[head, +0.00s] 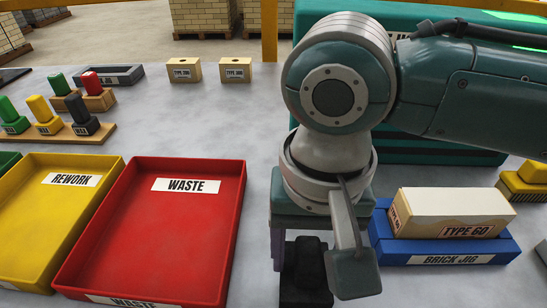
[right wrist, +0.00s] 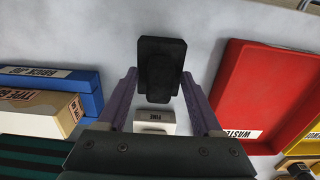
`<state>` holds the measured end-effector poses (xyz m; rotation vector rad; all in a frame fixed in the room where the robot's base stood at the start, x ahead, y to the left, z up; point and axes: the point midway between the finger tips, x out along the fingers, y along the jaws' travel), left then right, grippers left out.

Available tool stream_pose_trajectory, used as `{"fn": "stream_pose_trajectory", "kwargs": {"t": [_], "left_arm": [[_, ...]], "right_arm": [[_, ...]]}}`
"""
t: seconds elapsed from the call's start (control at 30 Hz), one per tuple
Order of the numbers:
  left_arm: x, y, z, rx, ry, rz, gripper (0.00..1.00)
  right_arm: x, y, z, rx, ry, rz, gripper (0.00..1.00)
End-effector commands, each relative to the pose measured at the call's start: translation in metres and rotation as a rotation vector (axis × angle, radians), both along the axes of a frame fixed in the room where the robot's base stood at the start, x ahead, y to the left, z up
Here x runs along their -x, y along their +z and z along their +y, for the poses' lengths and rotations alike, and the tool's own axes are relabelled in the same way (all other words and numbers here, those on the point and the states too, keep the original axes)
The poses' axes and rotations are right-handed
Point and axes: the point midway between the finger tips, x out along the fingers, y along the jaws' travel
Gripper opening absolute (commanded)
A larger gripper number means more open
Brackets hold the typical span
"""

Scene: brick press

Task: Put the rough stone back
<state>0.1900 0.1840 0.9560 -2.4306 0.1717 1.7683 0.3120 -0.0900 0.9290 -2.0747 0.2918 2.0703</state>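The rough stone appears to be the black block (right wrist: 161,65) in the right wrist view, between the fingertips; no label shows on it. In the head view it shows at the bottom centre (head: 305,272), partly hidden by my right wrist. My right gripper (right wrist: 160,75) points down, and its purple fingers meet the block's two sides, so it looks shut on it. I cannot tell the black block's exact height. My left gripper is not in view.
A red WASTE tray (head: 236,215) and a yellow REWORK tray (head: 112,172) stand left. Stamps stand on a wooden rack (head: 75,137) at far left. A teal machine (head: 440,145) stands behind my arm.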

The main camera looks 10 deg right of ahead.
Motion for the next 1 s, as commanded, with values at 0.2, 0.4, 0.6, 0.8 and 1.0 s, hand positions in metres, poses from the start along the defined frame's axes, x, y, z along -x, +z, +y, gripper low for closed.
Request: {"fn": "stream_pose_trajectory", "kwargs": {"t": [0.2, 0.4, 0.6, 0.8, 1.0], "left_arm": [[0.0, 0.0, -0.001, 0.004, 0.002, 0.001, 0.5], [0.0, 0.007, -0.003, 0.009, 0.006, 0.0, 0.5], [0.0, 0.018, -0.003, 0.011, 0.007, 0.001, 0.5], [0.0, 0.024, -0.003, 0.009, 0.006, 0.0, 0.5], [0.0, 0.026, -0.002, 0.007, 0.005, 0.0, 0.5]], "right_arm": [[0.0, 0.001, 0.0, 0.0, 0.0, -0.001, 0.67], [-0.001, 0.025, 0.001, -0.002, 0.001, -0.004, 0.67], [-0.001, 0.071, 0.0, -0.003, 0.001, -0.005, 0.67], [-0.001, 0.108, 0.001, -0.003, 0.0, -0.002, 0.67], [0.0, 0.123, 0.001, -0.001, 0.0, 0.001, 0.67]]}}
